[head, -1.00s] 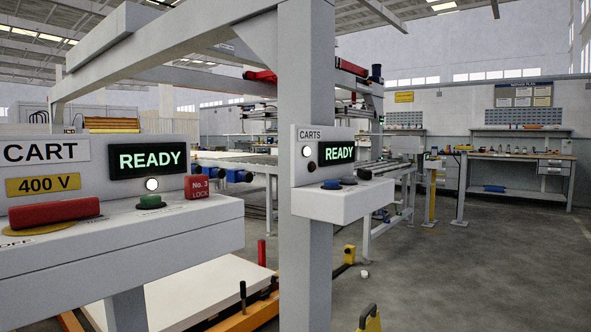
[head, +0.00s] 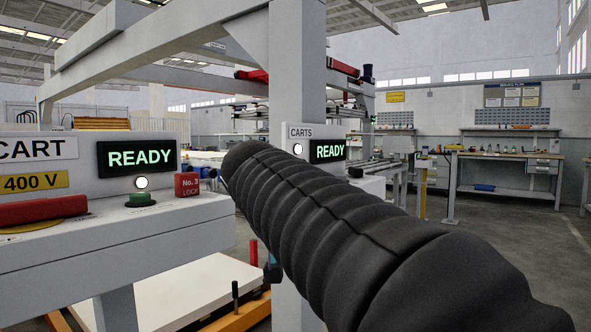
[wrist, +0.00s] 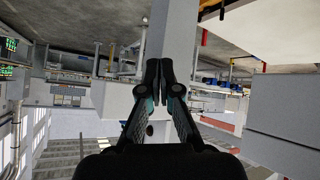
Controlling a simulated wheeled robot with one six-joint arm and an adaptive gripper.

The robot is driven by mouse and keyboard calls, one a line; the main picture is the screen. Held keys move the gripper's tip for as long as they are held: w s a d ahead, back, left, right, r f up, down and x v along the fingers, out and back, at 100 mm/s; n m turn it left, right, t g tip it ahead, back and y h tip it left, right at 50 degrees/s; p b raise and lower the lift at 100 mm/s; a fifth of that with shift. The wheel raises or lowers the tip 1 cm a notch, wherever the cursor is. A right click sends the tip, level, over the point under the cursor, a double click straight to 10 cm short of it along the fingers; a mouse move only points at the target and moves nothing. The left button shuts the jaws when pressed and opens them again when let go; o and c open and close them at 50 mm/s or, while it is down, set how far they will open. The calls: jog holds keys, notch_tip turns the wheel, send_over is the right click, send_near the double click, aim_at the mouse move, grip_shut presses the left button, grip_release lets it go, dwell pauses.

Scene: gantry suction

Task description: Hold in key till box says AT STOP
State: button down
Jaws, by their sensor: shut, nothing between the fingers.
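In the head view the CARTS box (head: 365,150) on the grey post has a lit READY screen (head: 328,150) and a lit white lamp (head: 298,149). My arm covers most of its lower ledge, so the blue and dark keys there are hidden; a black knob (head: 355,172) shows at the right. The nearer CART box (head: 60,235) also reads READY (head: 137,158). It carries a green button (head: 140,199) and a red bar (head: 45,211). In the wrist view, upside down, my gripper (wrist: 165,64) is shut and empty before a white box (wrist: 112,98); contact cannot be told.
A red No. 3 LOCK block (head: 187,185) sits on the CART box's right end. The grey post (head: 298,75) and overhead beam frame the near space. A workbench (head: 510,158) stands at the back right, with open floor before it.

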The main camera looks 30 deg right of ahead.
jog(key=w+d+r+m+h, duration=0.2)
jog(key=d+r, duration=0.2)
jog(key=r, duration=0.1)
jog(key=w+d+r+m+h, duration=0.2)
jog(key=w+d+r+m, duration=0.1)
jog(key=r, duration=0.3)
jog(key=w+d+r+m+g+h, duration=0.1)
jog(key=w+d+r+m+h, duration=0.1)
jog(key=r, duration=0.4)
jog(key=shift+w+d, duration=0.25)
jog(key=shift+d, duration=0.45)
jog(key=shift+w+d, duration=0.2)
jog(key=shift+d, duration=0.5)
jog(key=shift+d+r+m+h, duration=0.25)
jog(key=shift+r+m+h, duration=0.25)
jog(key=shift+r, duration=0.05)
send_over(339, 176)
notch_tip(339, 176, down, 3)
jog(key=shift+w+d+p, duration=0.1)
jog(key=shift+p, duration=0.3)
jog(key=f, duration=0.1)
jog(key=f+b, duration=0.1)
jog(key=shift+a+f, duration=0.35)
jog(key=shift+f, duration=0.55)
